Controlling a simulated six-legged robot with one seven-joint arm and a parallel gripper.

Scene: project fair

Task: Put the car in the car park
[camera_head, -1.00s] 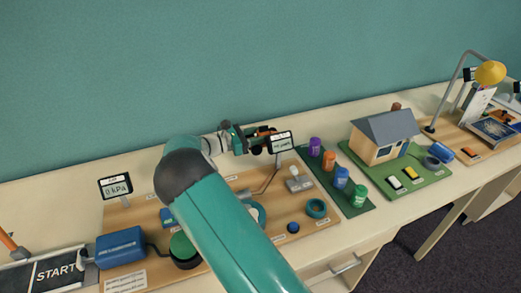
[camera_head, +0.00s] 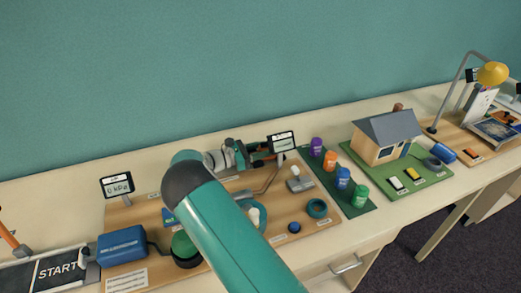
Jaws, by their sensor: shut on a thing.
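My teal arm reaches over the wooden board, and my gripper (camera_head: 262,153) is at its far side, just left of a small display. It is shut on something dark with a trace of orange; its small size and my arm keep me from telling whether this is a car. A white car (camera_head: 396,183) and a yellow car (camera_head: 411,172) stand side by side on the green base (camera_head: 432,181) in front of the model house. A small orange car-like thing (camera_head: 472,153) lies on the board at the right. I cannot tell which area is the car park.
The model house (camera_head: 386,138) stands right of a green mat (camera_head: 362,209) with purple, orange, blue and green cans. The display (camera_head: 282,142) stands close beside my gripper. A blue box (camera_head: 122,244) and a kPa display (camera_head: 117,186) are at the left. The table's front edge is clear.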

